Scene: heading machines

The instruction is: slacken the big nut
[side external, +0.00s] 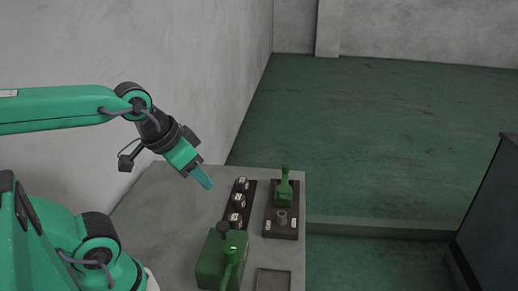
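A small grey ring-shaped piece (282,218), which may be the big nut, sits on a dark plate (271,234) on the right of the grey bench. It is too small to tell its shape for sure. Three round pieces with white faces (239,200) stand in a row on a black strip left of that plate, and one of them could also be a nut. My gripper (206,183) points down and to the right, above and left of the black strip. Its pale blue fingers look close together, and I cannot tell whether a gap lies between them. Nothing shows in it.
A green lever piece (284,188) stands at the back of the dark plate. A green block (213,257) with a black knob and a green lever stands at the front. A shallow dark tray (273,270) lies right of it. The bench's left part (160,205) is bare.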

